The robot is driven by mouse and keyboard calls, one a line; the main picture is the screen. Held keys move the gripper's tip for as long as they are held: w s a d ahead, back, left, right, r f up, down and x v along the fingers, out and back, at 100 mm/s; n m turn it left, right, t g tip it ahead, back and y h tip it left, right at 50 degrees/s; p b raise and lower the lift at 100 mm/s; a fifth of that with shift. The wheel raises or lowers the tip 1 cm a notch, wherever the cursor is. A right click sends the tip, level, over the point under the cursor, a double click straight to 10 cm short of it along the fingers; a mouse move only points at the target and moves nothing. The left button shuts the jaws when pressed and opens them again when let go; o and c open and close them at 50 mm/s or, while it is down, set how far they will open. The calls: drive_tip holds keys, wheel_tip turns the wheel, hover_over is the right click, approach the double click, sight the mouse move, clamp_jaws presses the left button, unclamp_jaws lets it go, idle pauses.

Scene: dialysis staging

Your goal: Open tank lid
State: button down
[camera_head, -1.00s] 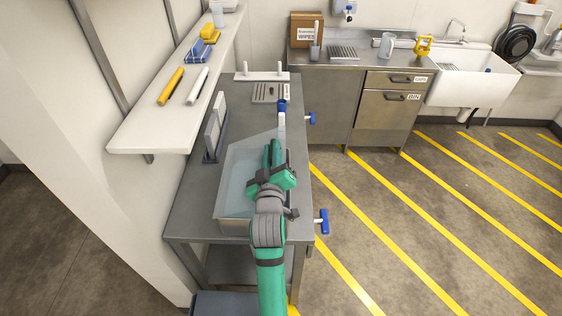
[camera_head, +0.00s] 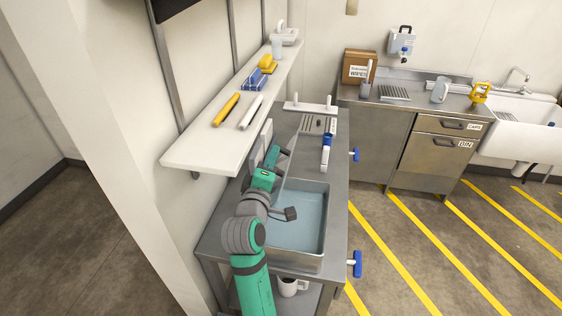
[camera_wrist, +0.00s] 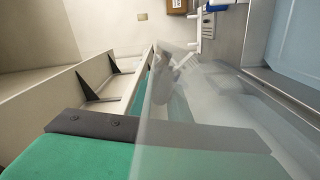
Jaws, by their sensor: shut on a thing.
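The tank (camera_head: 322,222) is a grey metal basin let into the steel bench, with pale blue liquid visible inside. Its top looks uncovered in the head view. My gripper (camera_head: 276,160) is at the tank's left side and shut on the clear lid. The lid (camera_wrist: 190,115) is a see-through panel, tilted up steeply in the wrist view. In the head view only a thin pale edge of the lid (camera_head: 289,160) shows beside my gripper. My fingertips are hard to make out, and my arm hides part of the tank's left rim.
A wall shelf (camera_head: 190,152) with a yellow marker (camera_head: 226,109) and a white marker hangs close on the left. A blue-and-white tool (camera_head: 326,150) lies behind the tank. Blue-handled valves (camera_head: 355,264) stick out on the right. A mug (camera_head: 290,287) stands below.

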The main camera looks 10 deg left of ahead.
drive_tip(key=shift+a+r, duration=0.15)
drive_tip(key=shift+r, duration=0.2)
drive_tip(key=c, duration=1.7)
unclamp_jaws()
drive_tip(key=shift+c, duration=0.2)
drive_tip(key=shift+a+f, duration=0.1)
drive_tip(key=shift+f, duration=0.05)
drive_tip(key=s, duration=1)
drive_tip(key=shift+s, duration=0.4)
